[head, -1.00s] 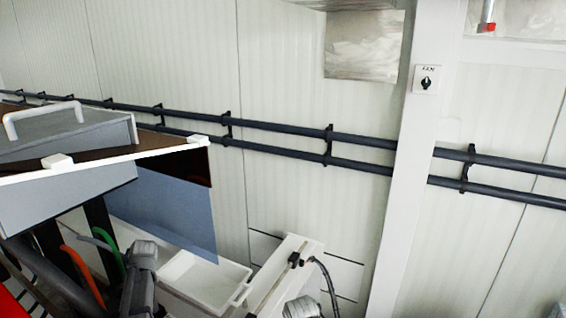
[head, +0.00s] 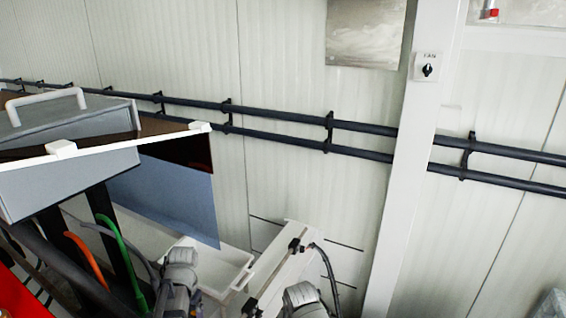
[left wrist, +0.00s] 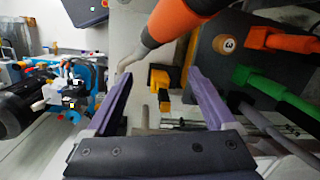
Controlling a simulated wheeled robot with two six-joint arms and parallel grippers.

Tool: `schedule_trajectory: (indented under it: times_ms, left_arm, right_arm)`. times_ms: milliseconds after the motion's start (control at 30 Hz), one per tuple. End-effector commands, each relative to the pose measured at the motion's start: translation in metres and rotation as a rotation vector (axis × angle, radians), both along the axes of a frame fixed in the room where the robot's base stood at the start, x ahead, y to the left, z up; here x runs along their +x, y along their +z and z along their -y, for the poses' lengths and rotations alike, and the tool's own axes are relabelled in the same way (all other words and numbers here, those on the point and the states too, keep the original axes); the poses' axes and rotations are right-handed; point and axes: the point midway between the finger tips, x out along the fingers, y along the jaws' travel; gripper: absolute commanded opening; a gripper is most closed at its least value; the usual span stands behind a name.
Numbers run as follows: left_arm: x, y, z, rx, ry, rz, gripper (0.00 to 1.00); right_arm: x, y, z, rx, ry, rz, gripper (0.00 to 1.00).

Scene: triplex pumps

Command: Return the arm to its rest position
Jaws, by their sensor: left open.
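My left gripper (left wrist: 160,82) shows in the left wrist view with its two purple fingers spread apart. Nothing is clearly held between them; a yellow and black part (left wrist: 160,78) shows in the gap, apparently beyond the fingers. The fingers of neither gripper show in the head view. Grey arm links, which look like mine, stand at its bottom edge. My right gripper is not in view.
In the left wrist view, an orange and black tool (left wrist: 180,20) crosses above the gripper.

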Motion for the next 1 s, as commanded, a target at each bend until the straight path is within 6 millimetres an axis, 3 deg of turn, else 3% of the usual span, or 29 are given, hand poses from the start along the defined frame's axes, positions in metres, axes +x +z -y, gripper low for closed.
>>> schedule_trajectory:
  times_ms: [100, 267, 300, 467, 800, 1000]
  left_arm:
    - [-0.020, -0.002, 0.046, -0.038, 0.077, 0.080, 0.89]
    - [-0.043, -0.002, 0.101, -0.116, 0.208, 0.175, 0.89]
    - [-0.038, -0.017, 0.107, -0.115, 0.204, 0.174, 0.89]
    - [-0.044, -0.049, 0.126, -0.098, 0.143, 0.148, 0.89]
    - [-0.070, -0.129, 0.176, -0.052, -0.009, 0.090, 0.89]
    - [-0.085, -0.162, 0.198, -0.027, -0.080, 0.067, 0.89]
  right_arm:
    - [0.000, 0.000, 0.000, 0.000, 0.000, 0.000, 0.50]
    - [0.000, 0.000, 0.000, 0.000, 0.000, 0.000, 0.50]
    - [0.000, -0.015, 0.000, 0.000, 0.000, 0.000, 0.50]
    - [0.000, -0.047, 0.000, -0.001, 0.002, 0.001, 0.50]
    - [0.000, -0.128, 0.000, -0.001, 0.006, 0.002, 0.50]
    - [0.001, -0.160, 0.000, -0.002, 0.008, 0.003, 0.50]
